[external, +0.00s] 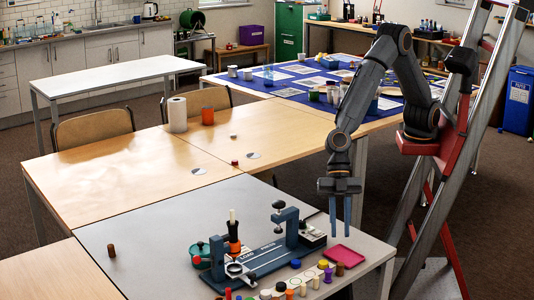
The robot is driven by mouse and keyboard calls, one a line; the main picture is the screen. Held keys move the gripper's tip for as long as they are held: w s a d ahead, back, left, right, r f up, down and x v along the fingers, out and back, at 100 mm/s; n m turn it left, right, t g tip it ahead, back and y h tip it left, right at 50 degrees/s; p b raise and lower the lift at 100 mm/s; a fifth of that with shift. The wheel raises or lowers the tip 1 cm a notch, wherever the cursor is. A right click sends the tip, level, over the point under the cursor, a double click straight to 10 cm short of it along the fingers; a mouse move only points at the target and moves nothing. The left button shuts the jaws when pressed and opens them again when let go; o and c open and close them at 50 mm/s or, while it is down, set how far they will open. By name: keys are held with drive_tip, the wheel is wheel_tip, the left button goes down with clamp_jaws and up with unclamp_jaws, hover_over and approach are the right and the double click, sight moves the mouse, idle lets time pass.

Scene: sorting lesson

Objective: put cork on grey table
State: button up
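The grey table (150,225) stands at the front of the external view. A small brown cylinder (111,250) that looks like a cork stands upright near its left edge. Another brown cylinder (340,268) stands among several small stoppers at the table's front right. A small pale piece (233,136) lies on the wooden table (110,165); I cannot tell whether it is a cork. My gripper (340,222) points down above the right part of the grey table. Its two fingers are apart with nothing visible between them.
A blue load press (265,262) fills the middle front of the grey table. A pink tray (343,256) lies to its right. A small red piece (235,162) is on the wooden table, with a paper roll (177,114) and orange cylinder (207,115) farther back. The grey table's left part is mostly clear.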

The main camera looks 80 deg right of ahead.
drive_tip(key=shift+d+r, duration=0.25)
drive_tip(key=shift+r, duration=0.1)
drive_tip(key=w+d+r+m+t+h, duration=0.1)
drive_tip(key=w+d+m, duration=0.3)
drive_tip(key=d, duration=1)
drive_tip(key=w+d+m+h, duration=0.2)
drive_tip(key=w+d+m, duration=0.15)
drive_tip(key=d, duration=1.15)
drive_tip(key=s+d+m+h, duration=0.1)
drive_tip(key=s+d+m, duration=0.3)
drive_tip(key=d, duration=0.5)
drive_tip(key=s+d+m+h, duration=0.1)
drive_tip(key=s+d+m, duration=0.3)
drive_tip(key=d, duration=0.6)
drive_tip(key=s+d+m+h, duration=0.1)
drive_tip(key=s+d+m, duration=0.3)
drive_tip(key=d, duration=0.6)
drive_tip(key=shift+h, duration=0.3)
